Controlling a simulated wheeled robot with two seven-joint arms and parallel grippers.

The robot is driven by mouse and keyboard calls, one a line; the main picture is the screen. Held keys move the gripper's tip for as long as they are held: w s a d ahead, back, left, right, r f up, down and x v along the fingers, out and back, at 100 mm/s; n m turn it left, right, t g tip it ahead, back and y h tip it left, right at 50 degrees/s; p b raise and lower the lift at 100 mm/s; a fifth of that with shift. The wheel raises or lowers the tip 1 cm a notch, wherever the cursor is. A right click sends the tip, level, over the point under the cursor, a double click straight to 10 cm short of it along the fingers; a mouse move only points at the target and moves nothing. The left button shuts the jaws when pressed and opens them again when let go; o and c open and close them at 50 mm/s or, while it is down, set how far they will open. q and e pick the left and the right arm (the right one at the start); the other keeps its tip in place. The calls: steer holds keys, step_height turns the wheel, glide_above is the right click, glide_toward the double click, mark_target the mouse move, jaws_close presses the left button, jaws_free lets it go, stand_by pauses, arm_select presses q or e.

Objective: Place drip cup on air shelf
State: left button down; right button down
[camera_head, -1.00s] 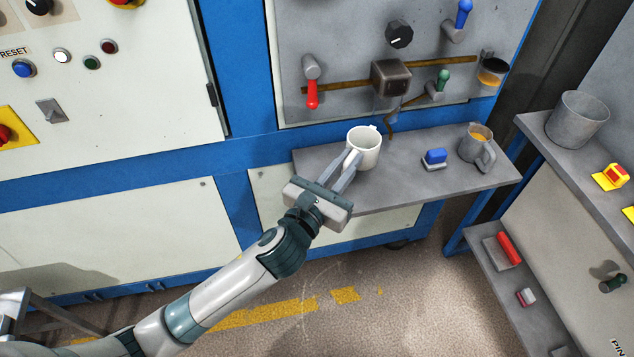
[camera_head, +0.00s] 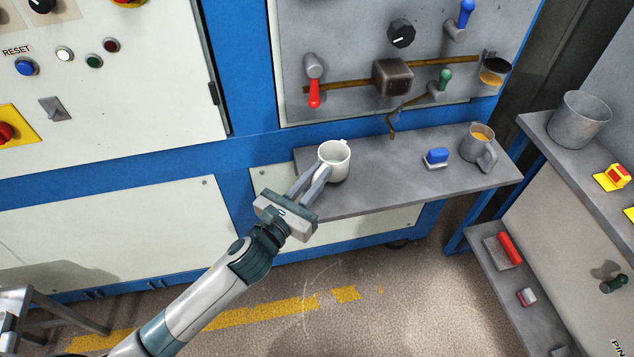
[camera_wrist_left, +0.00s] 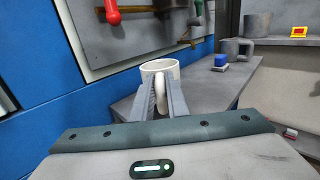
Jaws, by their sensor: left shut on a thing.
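A white mug (camera_head: 333,161), the only white cup in view, is at the left end of the grey shelf (camera_head: 390,182) under the valve panel. My left gripper (camera_head: 314,178) is shut on its handle, with the mug upright. In the left wrist view, the white mug (camera_wrist_left: 160,70) sits beyond the two fingers (camera_wrist_left: 160,98), its handle between them. I cannot tell whether the mug's bottom touches the shelf. The mug looks empty, with only its inner wall showing. My right gripper is not in view.
A blue block (camera_head: 436,158) and a grey mug with orange liquid (camera_head: 477,147) stand on the shelf's right part. A bent brown pipe (camera_head: 392,122) hangs above its back edge. The shelf's middle is clear. A grey pot (camera_head: 578,120) stands on the right-hand ledge.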

arm_select(q)
step_height(320, 180, down, 3)
steer(key=shift+r, duration=0.2)
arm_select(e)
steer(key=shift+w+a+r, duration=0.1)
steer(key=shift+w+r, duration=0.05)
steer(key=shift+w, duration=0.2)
arm_select(q)
steer(key=shift+f, duration=0.15)
steer(key=c, duration=1.7)
jaws_free()
steer(key=shift+c, duration=0.2)
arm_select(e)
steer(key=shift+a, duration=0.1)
